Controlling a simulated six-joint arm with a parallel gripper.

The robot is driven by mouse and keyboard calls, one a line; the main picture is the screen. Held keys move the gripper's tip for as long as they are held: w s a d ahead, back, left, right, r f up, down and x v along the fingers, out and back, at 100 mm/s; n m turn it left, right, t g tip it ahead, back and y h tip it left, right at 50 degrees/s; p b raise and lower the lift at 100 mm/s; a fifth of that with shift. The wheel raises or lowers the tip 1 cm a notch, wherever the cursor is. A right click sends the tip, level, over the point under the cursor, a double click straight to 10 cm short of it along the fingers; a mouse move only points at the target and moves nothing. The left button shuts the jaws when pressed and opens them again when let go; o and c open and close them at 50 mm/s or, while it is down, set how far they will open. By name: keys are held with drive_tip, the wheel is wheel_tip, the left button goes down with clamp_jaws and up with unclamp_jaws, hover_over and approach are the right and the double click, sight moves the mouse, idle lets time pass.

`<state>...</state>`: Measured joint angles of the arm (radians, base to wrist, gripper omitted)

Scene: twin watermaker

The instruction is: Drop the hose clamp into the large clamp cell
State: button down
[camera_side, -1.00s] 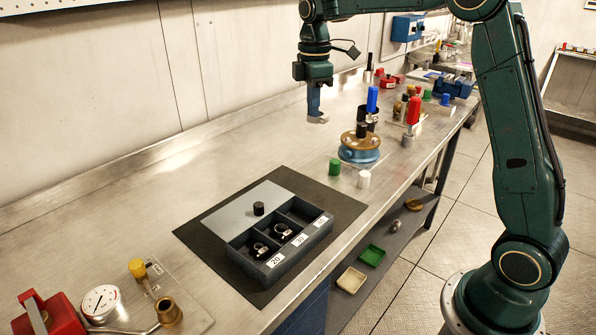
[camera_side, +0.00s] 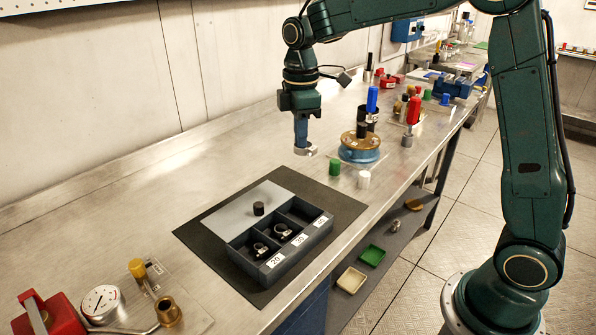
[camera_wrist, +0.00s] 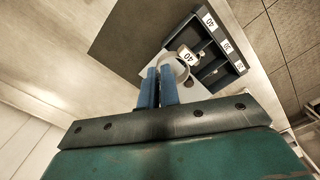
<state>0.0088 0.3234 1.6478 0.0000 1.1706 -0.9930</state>
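My gripper (camera_side: 303,146) has blue fingers and is shut on a silver hose clamp (camera_side: 306,150), held above the bench short of the sorting box. In the wrist view the clamp (camera_wrist: 176,66) is a ring at the fingertips (camera_wrist: 160,80), with a white tag marked 40. The dark sorting box (camera_side: 282,262) has three cells, labelled 20, 30 and 40. The large cell, marked 40 (camera_side: 302,211), looks empty, its floor partly hidden. The 20 and 30 cells each hold a small clamp.
The box sits on a dark mat (camera_side: 342,205), with a grey lid plate carrying a black knob (camera_side: 258,208). Green (camera_side: 334,167) and white (camera_side: 364,179) caps and a blue-based brass fitting (camera_side: 360,150) stand behind it to the right.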

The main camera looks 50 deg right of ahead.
drive_tip(key=shift+s+a+f, duration=0.3)
drive_tip(key=shift+s+a, duration=0.05)
drive_tip(key=shift+a, duration=0.2)
drive_tip(key=shift+s+a+f, duration=0.25)
drive_tip(key=shift+s+a, duration=0.1)
drive_tip(key=shift+a, duration=0.2)
drive_tip(key=shift+f, duration=2.95)
drive_tip(key=c, duration=1.6)
unclamp_jaws()
drive_tip(key=shift+o, duration=0.2)
